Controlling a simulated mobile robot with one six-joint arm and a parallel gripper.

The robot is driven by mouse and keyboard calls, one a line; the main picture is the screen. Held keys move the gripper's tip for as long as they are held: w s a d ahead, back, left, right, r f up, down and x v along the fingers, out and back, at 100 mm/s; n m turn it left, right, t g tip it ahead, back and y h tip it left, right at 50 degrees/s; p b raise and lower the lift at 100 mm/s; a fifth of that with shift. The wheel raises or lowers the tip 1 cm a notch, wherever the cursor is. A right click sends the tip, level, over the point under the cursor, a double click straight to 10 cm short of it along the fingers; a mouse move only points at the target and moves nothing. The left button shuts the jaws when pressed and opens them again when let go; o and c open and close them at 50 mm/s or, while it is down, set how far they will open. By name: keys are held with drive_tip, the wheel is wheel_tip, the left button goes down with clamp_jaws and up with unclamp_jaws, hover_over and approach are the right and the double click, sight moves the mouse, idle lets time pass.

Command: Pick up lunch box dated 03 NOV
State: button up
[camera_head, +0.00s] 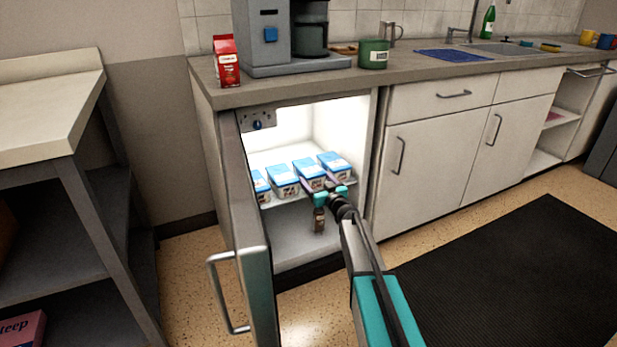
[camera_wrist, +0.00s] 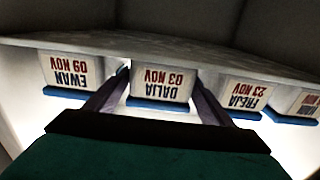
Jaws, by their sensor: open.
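The lunch box dated 03 NOV (camera_wrist: 160,83), labelled DALIA, shows upside down in the wrist view. It is white with a blue lid and stands on the fridge shelf. In the head view it appears to be the third box from the left (camera_head: 309,170). My gripper (camera_wrist: 158,90) is open, with one dark finger toward each side of this box. In the head view my gripper (camera_head: 322,188) is at the shelf front; I cannot tell whether the fingers touch the box.
EWAN 09 NOV (camera_wrist: 68,68) and FREJA 23 NOV (camera_wrist: 243,95) stand close on either side; another box (camera_wrist: 297,104) is beyond FREJA. The fridge door (camera_head: 250,220) stands open at left. A small brown bottle (camera_head: 319,220) stands below the shelf.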

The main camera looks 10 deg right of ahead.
drive_tip(key=shift+b+x, duration=0.65)
drive_tip(key=shift+x, duration=1.05)
drive_tip(key=shift+c, duration=0.4)
drive_tip(key=c, duration=1)
drive_tip(key=shift+r, duration=0.15)
drive_tip(key=shift+r+p, duration=2.9)
drive_tip(key=shift+r, duration=2)
